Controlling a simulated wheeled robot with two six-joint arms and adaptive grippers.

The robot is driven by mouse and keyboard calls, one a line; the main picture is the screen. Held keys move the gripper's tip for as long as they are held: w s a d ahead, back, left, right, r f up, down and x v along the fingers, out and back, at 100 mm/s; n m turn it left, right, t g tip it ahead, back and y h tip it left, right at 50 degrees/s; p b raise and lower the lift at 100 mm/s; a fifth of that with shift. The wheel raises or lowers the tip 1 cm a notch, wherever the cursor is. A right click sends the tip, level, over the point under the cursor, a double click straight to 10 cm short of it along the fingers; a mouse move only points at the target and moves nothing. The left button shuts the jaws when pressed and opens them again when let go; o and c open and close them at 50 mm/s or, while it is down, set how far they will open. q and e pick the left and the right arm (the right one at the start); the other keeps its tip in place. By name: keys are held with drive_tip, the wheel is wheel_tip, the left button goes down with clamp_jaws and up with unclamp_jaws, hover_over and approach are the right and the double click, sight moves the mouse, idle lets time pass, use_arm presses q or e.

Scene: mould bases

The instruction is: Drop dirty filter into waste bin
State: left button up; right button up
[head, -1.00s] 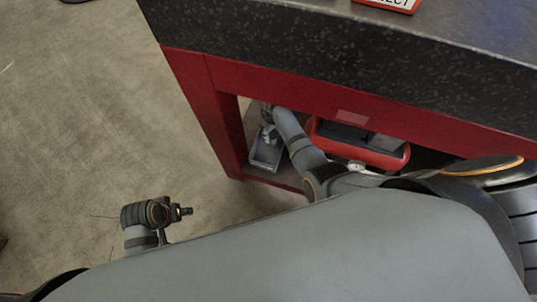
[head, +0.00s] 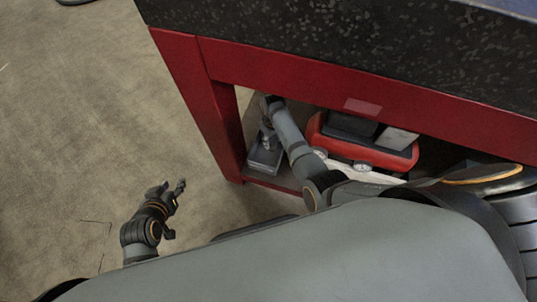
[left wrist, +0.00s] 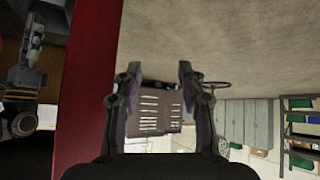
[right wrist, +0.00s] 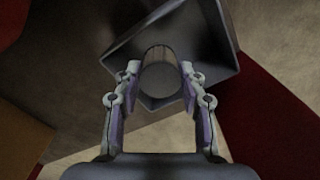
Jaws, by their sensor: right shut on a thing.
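The dirty filter (right wrist: 160,78), a short cylinder with a pale round end, is between the fingers of my right gripper (right wrist: 160,84), which is shut on it. The filter is in front of the open mouth of a grey square bin (right wrist: 205,35) in the right wrist view. I cannot tell how far into the bin it reaches. In the head view the bin (head: 264,163) is on the low shelf under the bench, below my right gripper (head: 267,140). My left gripper (head: 173,191) is empty over open floor, with its fingers apart in the left wrist view (left wrist: 158,75).
The red bench frame (head: 220,125) has a post just left of the bin. A dark speckled worktop (head: 330,45) overhangs the shelf. A red container (head: 358,151) holding dark and grey blocks stands right of my right arm. The floor at left is clear.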

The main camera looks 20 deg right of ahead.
use_arm(q)
drive_tip(key=shift+w+a+r+t+b, duration=0.1)
drive_tip(key=shift+w+r+t+b, duration=0.3)
drive_tip(key=shift+w+r+t, duration=1)
use_arm(e)
drive_tip(key=shift+f, duration=0.5)
use_arm(q)
drive_tip(key=shift+w+r, duration=0.1)
drive_tip(key=shift+w, duration=0.05)
use_arm(e)
drive_tip(key=o, duration=1.2)
wheel_tip(320, 180, up, 8)
drive_tip(key=shift+f, duration=0.25)
